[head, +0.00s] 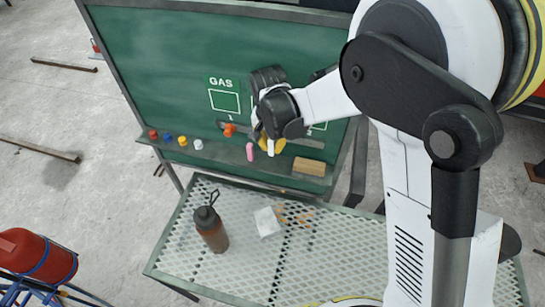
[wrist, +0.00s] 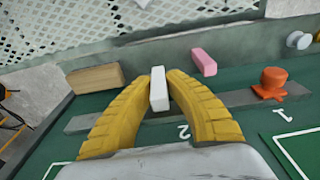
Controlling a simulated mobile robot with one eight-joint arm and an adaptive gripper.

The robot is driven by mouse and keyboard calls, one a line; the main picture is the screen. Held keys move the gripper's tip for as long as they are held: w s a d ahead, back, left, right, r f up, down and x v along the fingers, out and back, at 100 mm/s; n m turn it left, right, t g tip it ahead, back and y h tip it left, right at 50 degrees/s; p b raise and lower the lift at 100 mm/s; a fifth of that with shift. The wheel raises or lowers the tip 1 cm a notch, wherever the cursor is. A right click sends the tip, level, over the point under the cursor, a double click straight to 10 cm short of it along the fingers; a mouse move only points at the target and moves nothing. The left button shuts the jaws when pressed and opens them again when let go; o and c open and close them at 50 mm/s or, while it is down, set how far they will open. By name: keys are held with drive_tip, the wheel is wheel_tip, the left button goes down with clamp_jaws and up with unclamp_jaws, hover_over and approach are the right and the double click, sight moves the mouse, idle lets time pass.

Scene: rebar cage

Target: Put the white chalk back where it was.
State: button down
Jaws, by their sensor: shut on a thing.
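The white chalk (wrist: 158,92) is a short white stick held between the two yellow fingertips of my gripper (wrist: 160,78). In the head view the white chalk (head: 270,149) points down from my gripper (head: 267,141), in front of the lower part of the green board (head: 160,85). The board's ledge (head: 215,154) is just below. I cannot tell whether the chalk touches it. A pink chalk (head: 250,152) stands to the left of the white chalk in the head view; it also shows in the wrist view (wrist: 204,62).
A wooden block (head: 309,167) lies on the ledge to the right. An orange knob (head: 229,130) is on the board's grey strip; several coloured knobs, one white (head: 198,144), are further left. A mesh table (head: 180,250) below carries a brown bottle (head: 211,230) and a white box (head: 267,222).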

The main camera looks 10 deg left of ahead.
sight(272, 162)
drive_tip(key=f+b, duration=0.1)
drive_tip(key=f, duration=0.1)
drive_tip(key=f+b, duration=0.2)
drive_tip(key=f, duration=0.1)
drive_tip(key=shift+w+f, duration=0.2)
drive_tip(key=shift+f, duration=0.1)
drive_tip(key=shift+r, duration=0.1)
drive_tip(key=c, duration=1.5)
unclamp_jaws()
drive_tip(key=shift+o, duration=0.2)
drive_tip(key=r+p, duration=0.1)
drive_tip(key=r, duration=0.3)
drive_tip(key=s+r+p, duration=0.1)
drive_tip(key=r+p, duration=0.1)
drive_tip(key=r, duration=0.2)
drive_tip(key=r+p, duration=0.2)
drive_tip(key=r, duration=0.2)
drive_tip(key=shift+s+a, duration=0.1)
drive_tip(key=shift+s, duration=0.2)
drive_tip(key=shift+r, duration=0.1)
